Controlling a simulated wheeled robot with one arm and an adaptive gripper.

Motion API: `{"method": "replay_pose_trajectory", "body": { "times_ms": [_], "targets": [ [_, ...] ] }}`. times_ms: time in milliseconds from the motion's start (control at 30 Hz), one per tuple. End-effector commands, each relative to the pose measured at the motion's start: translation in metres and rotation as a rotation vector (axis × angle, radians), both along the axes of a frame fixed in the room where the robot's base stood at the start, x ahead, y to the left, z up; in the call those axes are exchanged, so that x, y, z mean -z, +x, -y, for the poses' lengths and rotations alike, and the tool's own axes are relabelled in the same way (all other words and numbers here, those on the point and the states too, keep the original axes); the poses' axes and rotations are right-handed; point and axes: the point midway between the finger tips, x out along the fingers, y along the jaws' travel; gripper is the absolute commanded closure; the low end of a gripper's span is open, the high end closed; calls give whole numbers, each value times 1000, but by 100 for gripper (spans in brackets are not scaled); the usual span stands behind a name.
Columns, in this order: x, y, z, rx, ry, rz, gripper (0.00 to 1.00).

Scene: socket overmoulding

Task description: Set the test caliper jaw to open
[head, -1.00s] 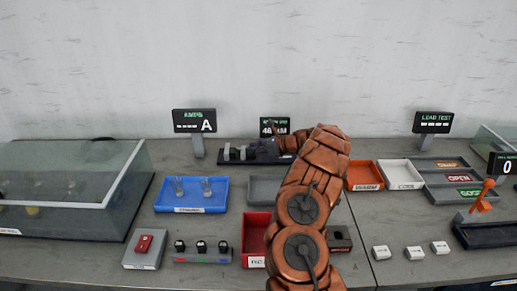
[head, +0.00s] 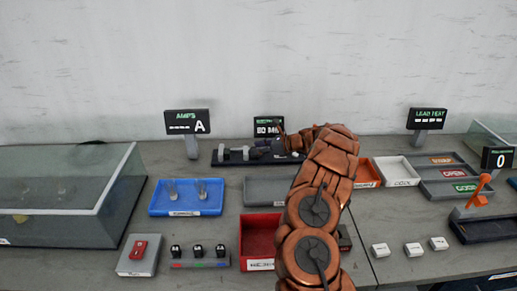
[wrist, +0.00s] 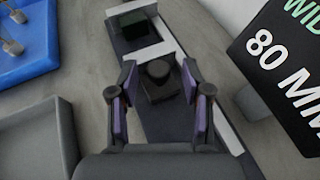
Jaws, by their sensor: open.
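The test caliper (head: 231,156) is a dark bar with light jaw blocks at the back of the bench. The width display (wrist: 268,42) reads 80 MM. In the head view my gripper (head: 279,146) is at the caliper's right part, partly hidden by my arm.
A blue tray (head: 158,209) with clear parts, a grey tray (head: 262,190) and a red bin (head: 247,238) lie in front. White (head: 397,172) and grey label trays stand to the right. A glass case (head: 60,190) fills the left.

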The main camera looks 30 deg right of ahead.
Motion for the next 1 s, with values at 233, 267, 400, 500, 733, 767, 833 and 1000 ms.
{"method": "replay_pose_trajectory", "body": {
  "times_ms": [233, 267, 400, 500, 733, 767, 833, 1000],
  "targets": [
    [-4, -5, 6, 2, 1, 2, 51],
    [-5, -8, 8, 3, 0, 2, 51],
    [-13, -23, 21, 5, 0, 1, 51],
    [-20, -37, 33, 6, 0, 2, 51],
    [-37, -67, 57, 4, 0, 3, 51],
    [-39, -70, 59, 4, -1, 2, 51],
    [-41, -76, 64, 3, -2, 2, 51],
    [-46, -84, 71, 1, -1, 1, 51]
  ]
}}
